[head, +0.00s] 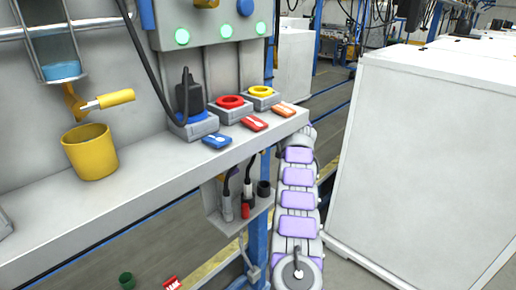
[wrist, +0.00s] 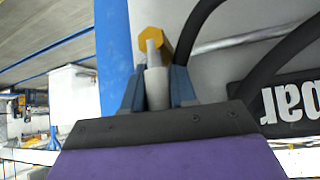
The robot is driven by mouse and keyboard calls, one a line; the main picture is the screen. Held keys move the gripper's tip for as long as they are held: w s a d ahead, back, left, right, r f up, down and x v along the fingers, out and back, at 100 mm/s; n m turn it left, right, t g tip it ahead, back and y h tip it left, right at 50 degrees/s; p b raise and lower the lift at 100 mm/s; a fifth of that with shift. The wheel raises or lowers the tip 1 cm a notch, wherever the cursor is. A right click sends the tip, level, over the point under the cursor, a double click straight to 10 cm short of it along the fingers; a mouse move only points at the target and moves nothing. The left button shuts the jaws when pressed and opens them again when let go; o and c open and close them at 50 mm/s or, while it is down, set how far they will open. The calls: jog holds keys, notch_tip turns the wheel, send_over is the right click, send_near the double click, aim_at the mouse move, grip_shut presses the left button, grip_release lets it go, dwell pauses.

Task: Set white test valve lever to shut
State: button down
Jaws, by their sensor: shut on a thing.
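My gripper (wrist: 157,88) shows in the wrist view, its blue fingers closed on a pale grey-white lever (wrist: 154,60). The lever stands up between the fingers and meets a brass-coloured hexagonal valve part (wrist: 155,42) above. In the head view my arm reaches away past the right end of the shelf; my gripper and this lever are out of sight there. The valve's open or shut position cannot be told.
In the wrist view, a blue post (wrist: 113,50) stands just left of my gripper, and a black hose (wrist: 190,30) and a dark "bar" label (wrist: 290,103) lie right. In the head view, a grey shelf (head: 130,185) carries a yellow cup (head: 90,152); a large white cabinet (head: 430,150) stands right.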

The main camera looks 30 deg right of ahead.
jog(key=shift+d+r, duration=0.1)
jog(key=shift+r, duration=0.3)
